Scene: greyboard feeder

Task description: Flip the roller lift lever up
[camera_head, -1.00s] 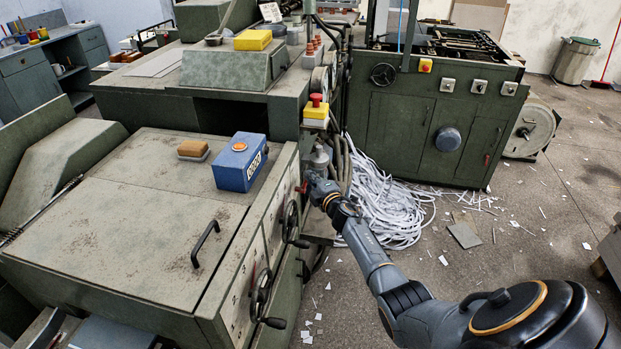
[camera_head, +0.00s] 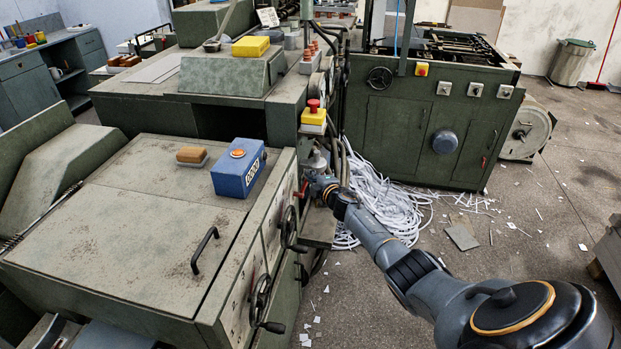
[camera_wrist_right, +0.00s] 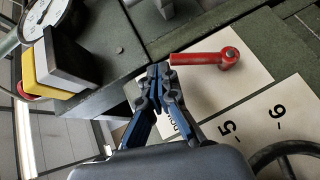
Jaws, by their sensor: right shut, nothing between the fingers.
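The lever is a short red arm (camera_wrist_right: 198,59) with a round pivot at its right end in the right wrist view. It lies nearly level in that picture, against a pale panel marked with numbers. In the head view the red lever (camera_head: 301,189) shows small on the side of the green machine. My right gripper (camera_wrist_right: 158,72) has its blue-black fingers together with nothing between them. Its tips are right beside the lever's free end; I cannot tell whether they touch. In the head view the right gripper (camera_head: 316,181) is small and partly unclear. My left gripper is not in view.
A yellow box with a red stop button (camera_head: 314,116) sits above the lever; a dial gauge (camera_wrist_right: 50,15) is near it. Black handwheels (camera_head: 262,298) stick out below. A blue box (camera_head: 238,168) stands on the machine top. Paper strips (camera_head: 385,205) lie on the floor behind my arm.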

